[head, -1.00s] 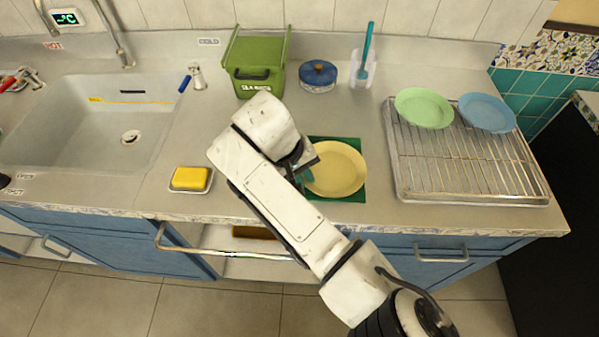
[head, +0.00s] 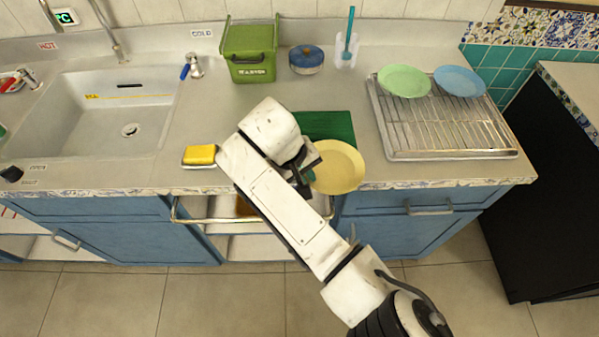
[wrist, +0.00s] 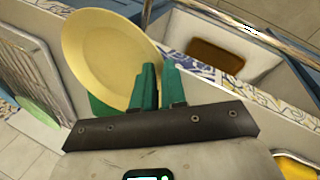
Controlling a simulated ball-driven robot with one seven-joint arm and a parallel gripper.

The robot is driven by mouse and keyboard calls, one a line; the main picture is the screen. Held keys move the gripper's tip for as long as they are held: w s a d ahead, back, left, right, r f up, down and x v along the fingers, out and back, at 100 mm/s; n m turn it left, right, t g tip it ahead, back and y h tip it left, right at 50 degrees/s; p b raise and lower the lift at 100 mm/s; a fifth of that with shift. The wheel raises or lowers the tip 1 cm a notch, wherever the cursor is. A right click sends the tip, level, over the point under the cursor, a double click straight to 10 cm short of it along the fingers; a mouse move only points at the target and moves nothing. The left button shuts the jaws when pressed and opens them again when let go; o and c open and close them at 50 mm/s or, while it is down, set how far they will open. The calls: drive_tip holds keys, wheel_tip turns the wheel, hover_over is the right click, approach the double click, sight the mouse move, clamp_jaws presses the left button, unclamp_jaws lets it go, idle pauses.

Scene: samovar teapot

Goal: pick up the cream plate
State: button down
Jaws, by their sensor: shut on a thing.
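The cream plate (head: 338,167) is a round pale-yellow plate. In the head view it is over the front part of the green mat (head: 328,126) and reaches over the counter's front edge. My gripper (head: 307,172) is at the plate's left rim. In the wrist view the plate (wrist: 112,58) is tilted, with its rim at the teal fingers of my gripper (wrist: 158,84), which are shut on it. The exact contact at the rim is partly hidden by the fingers.
A wire rack (head: 440,125) holds a green plate (head: 404,81) and a blue plate (head: 460,81) on the right. A yellow sponge (head: 200,154) lies on the left. A green bin (head: 250,52) and a blue pot (head: 306,59) stand behind. The sink (head: 105,120) is farther left.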

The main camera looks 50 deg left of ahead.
drive_tip(key=shift+s+d, duration=0.3)
drive_tip(key=shift+d, duration=0.1)
drive_tip(key=c, duration=1.1)
unclamp_jaws()
drive_tip(key=v, duration=1)
drive_tip(key=shift+s+r, duration=0.15)
drive_tip(key=shift+r, duration=0.2)
